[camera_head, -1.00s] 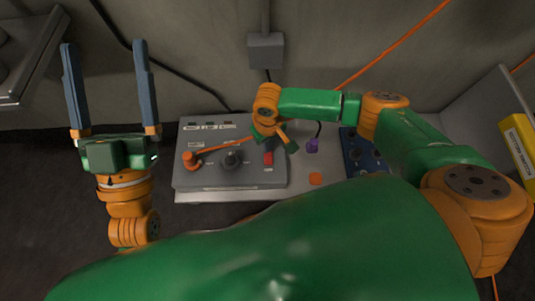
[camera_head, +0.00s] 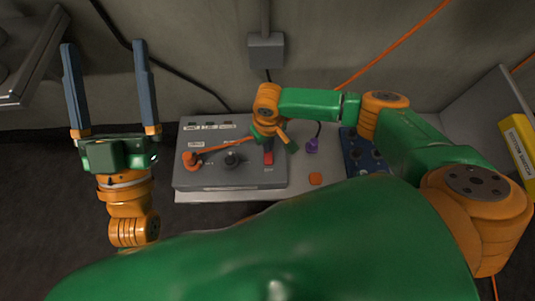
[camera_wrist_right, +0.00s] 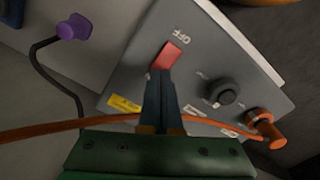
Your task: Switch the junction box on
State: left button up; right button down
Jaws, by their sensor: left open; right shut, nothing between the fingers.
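The junction box (camera_head: 218,180) is a grey box on a light bench. Its red switch (camera_head: 268,158) sits at the right end of its face; in the right wrist view the red switch (camera_wrist_right: 171,55) has the word OFF beside it. My right gripper (camera_wrist_right: 160,74) is shut and empty, its fingertips at the near end of the switch; I cannot tell if they touch. In the head view its wrist partly hides the fingers. The box also bears a black knob (camera_head: 231,158) and an orange plug (camera_head: 192,159) with an orange cable. My left gripper (camera_head: 104,44) is open and empty, left of the box.
A purple plug (camera_head: 312,145) on a black cable and an orange piece (camera_head: 315,178) lie right of the box. A blue panel (camera_head: 360,152) stands farther right, partly behind my right arm. A yellow labelled box (camera_head: 518,150) is at the right edge. A grey wall box (camera_head: 266,50) hangs behind.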

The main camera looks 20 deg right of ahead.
jog(key=shift+f+b, duration=0.55)
jog(key=shift+f, duration=0.4)
dwell(0.7)
notch_tip(320, 180, up, 7)
jog(key=p, duration=0.8)
jog(key=shift+p, duration=0.4)
